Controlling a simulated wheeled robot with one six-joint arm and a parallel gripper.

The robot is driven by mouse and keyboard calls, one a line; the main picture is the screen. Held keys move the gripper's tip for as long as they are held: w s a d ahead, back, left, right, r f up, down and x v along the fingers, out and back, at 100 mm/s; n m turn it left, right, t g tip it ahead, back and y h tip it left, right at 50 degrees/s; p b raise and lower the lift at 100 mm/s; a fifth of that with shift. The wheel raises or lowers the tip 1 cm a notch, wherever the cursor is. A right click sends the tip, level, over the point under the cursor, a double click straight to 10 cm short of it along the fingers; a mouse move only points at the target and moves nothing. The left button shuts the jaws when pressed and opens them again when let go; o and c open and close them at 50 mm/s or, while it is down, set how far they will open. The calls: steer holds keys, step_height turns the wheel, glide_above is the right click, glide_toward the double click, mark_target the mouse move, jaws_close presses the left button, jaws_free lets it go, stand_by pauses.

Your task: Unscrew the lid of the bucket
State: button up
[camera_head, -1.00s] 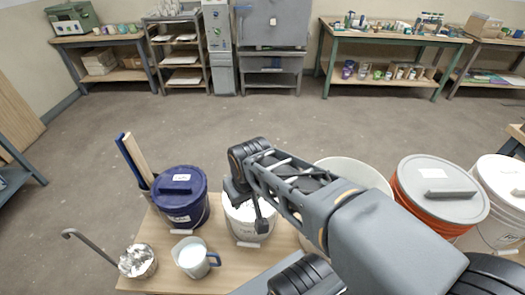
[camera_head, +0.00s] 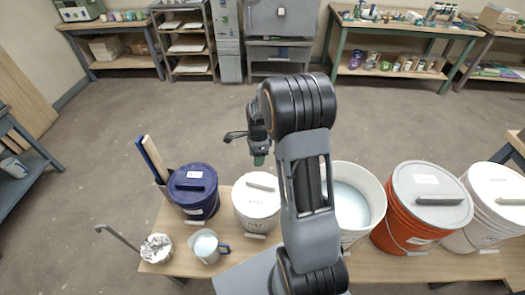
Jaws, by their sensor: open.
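Several buckets stand in a row on the wooden table. A small white bucket (camera_head: 257,212) stands near the middle, and its white lid (camera_head: 252,194) with a raised bar sits on top. To its left is a dark blue bucket (camera_head: 197,206) with a blue lid (camera_head: 192,182). To the right, an orange bucket (camera_head: 396,232) has a grey lid (camera_head: 428,193) with a bar. At far right is a white bucket (camera_head: 477,234) with a white lid (camera_head: 503,186). My gripper (camera_head: 246,150) is open and empty, in the air above the small white bucket, apart from its lid.
An open white bucket (camera_head: 375,224) of pale liquid stands right of my arm. A pitcher (camera_head: 206,248), a small metal container (camera_head: 157,250) with a ladle and some upright boards (camera_head: 150,155) are at the left. Open floor (camera_head: 200,120) lies beyond the table (camera_head: 178,268).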

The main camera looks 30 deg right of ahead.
mark_target(260, 183)
steer(key=shift+s+d+f+m+g+y+b, duration=0.15)
steer(key=shift+f+m+b, duration=0.8)
steer(key=shift+f, duration=1.95)
steer(key=shift+d+f+m+g+y+b, duration=0.2)
steer(key=shift+f+m+b, duration=0.75)
steer(key=shift+f, duration=1.9)
steer(key=shift+s+d+f+m+g+y+b, duration=0.2)
steer(key=shift+f+m+b, duration=0.3)
steer(key=shift+f+m, duration=1.65)
steer(key=shift+f+n, duration=0.75)
steer(key=shift+f, duration=0.1)
steer(key=shift+c, duration=0.4)
jaws_close()
